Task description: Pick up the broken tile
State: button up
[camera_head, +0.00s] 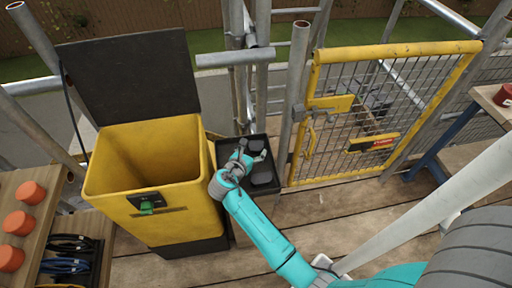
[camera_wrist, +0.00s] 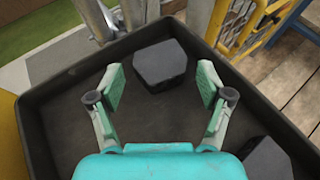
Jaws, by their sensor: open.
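Two dark grey, angular tile pieces lie apart in a black tray (camera_wrist: 60,65). One piece (camera_wrist: 160,66) is near the tray's far corner in the wrist view, just beyond the gap between my fingertips. The other piece (camera_wrist: 267,160) is at the lower right, partly cut off by the frame. In the head view the pieces (camera_head: 255,147) (camera_head: 262,175) show beside my gripper. My gripper (camera_wrist: 160,88) is open and empty, its teal fingers spread over the tray. I cannot tell its exact height above the tray. It also shows over the tray in the head view (camera_head: 250,155).
A yellow bin (camera_head: 155,215) with its black lid (camera_head: 130,75) raised stands left of the tray. A yellow mesh gate (camera_head: 350,115) and scaffold poles (camera_head: 298,75) stand close behind and right. Shelves with orange caps (camera_head: 30,192) and cables are at the left.

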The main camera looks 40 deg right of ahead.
jog(key=shift+x, duration=1.15)
jog(key=c, duration=1)
jog(key=shift+c, duration=0.2)
